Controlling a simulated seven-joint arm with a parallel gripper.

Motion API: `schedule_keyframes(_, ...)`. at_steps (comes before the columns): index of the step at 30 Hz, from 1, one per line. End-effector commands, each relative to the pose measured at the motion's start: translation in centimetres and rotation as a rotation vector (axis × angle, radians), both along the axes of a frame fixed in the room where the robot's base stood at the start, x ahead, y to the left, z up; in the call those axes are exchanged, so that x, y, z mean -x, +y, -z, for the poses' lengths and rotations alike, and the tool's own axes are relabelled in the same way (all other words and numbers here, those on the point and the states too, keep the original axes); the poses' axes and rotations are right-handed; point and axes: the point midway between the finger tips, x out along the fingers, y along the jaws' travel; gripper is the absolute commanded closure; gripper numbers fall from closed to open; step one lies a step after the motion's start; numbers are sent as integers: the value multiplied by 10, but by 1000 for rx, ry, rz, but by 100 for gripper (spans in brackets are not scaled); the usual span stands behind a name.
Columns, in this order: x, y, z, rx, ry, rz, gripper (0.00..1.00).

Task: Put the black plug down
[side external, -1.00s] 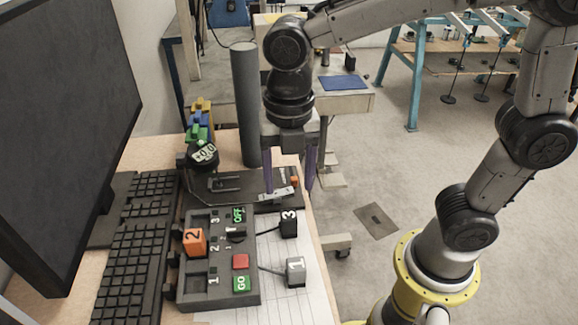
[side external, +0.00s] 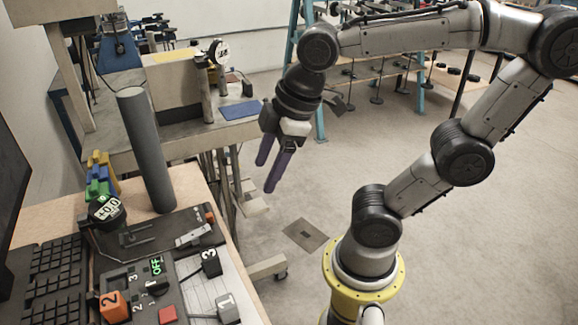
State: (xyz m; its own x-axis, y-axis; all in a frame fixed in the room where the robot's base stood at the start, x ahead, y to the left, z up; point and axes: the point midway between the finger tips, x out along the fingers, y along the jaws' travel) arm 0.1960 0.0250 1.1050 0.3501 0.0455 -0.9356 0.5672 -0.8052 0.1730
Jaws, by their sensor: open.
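The black plug (side external: 211,261), marked 3, lies on the white paper (side external: 200,290) at the right edge of the control panel (side external: 135,272). My gripper (side external: 266,177) is open and empty. It hangs tilted in the air to the right of the desk, above and well apart from the black plug. A grey plug (side external: 228,308), marked 1, lies on the paper nearer the camera. An orange plug (side external: 114,305), marked 2, is at the panel's left side. The panel's lower part is cut off by the frame.
A tall grey cylinder (side external: 146,150) stands on the desk behind a dark plate with a metal lever (side external: 193,236). A round dial (side external: 104,211) and a keyboard (side external: 48,265) are at the left.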

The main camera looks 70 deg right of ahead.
Motion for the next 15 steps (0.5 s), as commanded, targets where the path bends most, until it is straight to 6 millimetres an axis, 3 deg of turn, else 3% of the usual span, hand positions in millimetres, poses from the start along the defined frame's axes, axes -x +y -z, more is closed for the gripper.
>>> schedule_keyframes(3,17,-15,6,-100,-59,296,33)
schedule_keyframes(6,26,-21,10,-166,-92,464,33)
schedule_keyframes(15,32,-26,14,-223,-116,601,33)
